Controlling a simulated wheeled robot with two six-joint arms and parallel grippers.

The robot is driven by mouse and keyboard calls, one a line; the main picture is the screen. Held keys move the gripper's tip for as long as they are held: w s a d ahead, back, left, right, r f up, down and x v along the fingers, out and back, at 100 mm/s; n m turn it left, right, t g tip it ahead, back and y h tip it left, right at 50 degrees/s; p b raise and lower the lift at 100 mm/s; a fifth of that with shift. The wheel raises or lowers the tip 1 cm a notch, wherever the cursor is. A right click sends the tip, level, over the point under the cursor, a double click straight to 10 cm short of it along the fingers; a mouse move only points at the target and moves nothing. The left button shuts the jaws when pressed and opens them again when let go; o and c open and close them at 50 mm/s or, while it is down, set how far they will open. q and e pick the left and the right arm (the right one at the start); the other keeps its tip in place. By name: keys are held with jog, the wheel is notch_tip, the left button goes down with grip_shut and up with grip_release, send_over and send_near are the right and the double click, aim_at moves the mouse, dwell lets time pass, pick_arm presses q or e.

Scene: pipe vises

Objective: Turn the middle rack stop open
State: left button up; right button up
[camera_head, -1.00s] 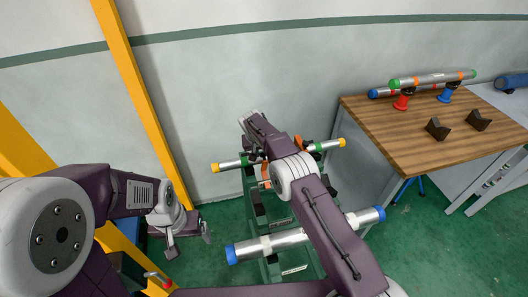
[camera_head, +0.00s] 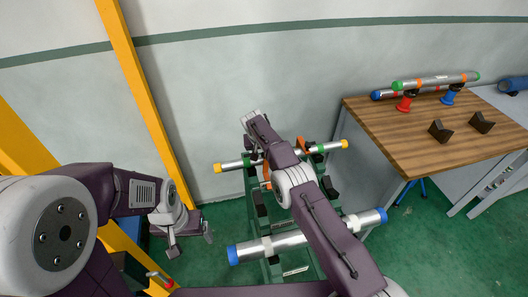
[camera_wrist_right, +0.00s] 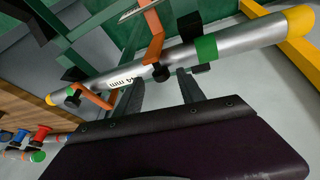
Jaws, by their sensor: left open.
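The green rack (camera_head: 253,222) stands in the middle of the head view. Its upper pipe (camera_head: 229,166) has yellow ends and green bands. An orange stop (camera_head: 303,146) shows at this pipe; my right arm partly covers the rack. In the right wrist view the pipe (camera_wrist_right: 235,41) runs across, with one orange stop (camera_wrist_right: 152,38) near the middle and another orange stop (camera_wrist_right: 93,97) to the left. My right gripper (camera_wrist_right: 160,78) has its two fingers apart, close to the pipe on either side of the middle orange stop; contact is unclear. My left gripper (camera_head: 190,243) is open and empty, left of the rack.
A lower pipe (camera_head: 290,240) with blue ends lies across the rack's front. A wooden table (camera_head: 405,140) at the right carries pipes on red and blue supports and two dark V-blocks. A yellow post (camera_head: 140,90) stands at the left. Green floor is bare at right front.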

jog(key=b+v, duration=0.2)
jog(key=v, duration=0.7)
dwell(0.5)
